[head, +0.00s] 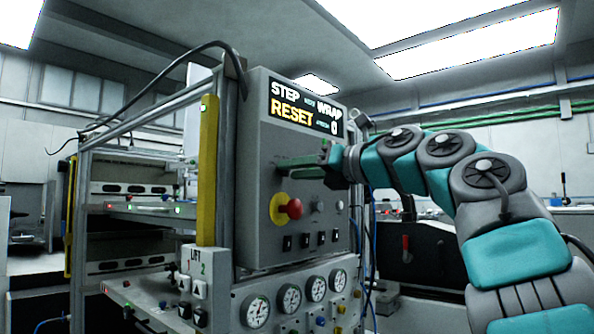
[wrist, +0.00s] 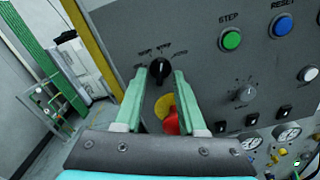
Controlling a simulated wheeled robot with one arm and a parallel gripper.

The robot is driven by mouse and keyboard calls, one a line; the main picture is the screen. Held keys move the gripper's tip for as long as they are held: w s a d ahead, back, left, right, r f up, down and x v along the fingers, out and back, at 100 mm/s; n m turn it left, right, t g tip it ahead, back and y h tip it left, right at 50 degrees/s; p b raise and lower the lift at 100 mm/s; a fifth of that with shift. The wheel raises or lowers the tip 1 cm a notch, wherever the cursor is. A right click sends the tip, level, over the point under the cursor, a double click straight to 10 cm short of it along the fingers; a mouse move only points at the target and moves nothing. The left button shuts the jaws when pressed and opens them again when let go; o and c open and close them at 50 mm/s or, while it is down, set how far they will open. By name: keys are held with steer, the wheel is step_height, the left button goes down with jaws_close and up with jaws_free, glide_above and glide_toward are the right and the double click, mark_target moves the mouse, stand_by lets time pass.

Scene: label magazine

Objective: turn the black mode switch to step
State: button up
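The black mode switch (wrist: 159,70) is a round knob on the grey panel, with a small pale mark near its top. White labels arc above it, too small to read surely. My gripper (wrist: 158,78) is open, its two pale green fingers pointing at the panel on either side of the switch in the wrist view. I cannot tell whether they touch it. In the head view my gripper (head: 283,165) is close to the panel face below the display (head: 305,105), and the switch is hidden behind it. The display reads STEP, WRAP and RESET.
A red emergency stop on a yellow base (head: 286,208) sits just below my gripper. A green STEP button (wrist: 231,40), a blue RESET button (wrist: 282,26) and a grey knob (wrist: 243,93) are to the right. Gauges (head: 289,297) line the lower panel. A yellow post (head: 207,170) stands left.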

steer(key=b+v, duration=0.2)
steer(key=v, duration=0.5)
steer(key=shift+s+d, duration=0.25)
steer(key=shift+d, duration=0.05)
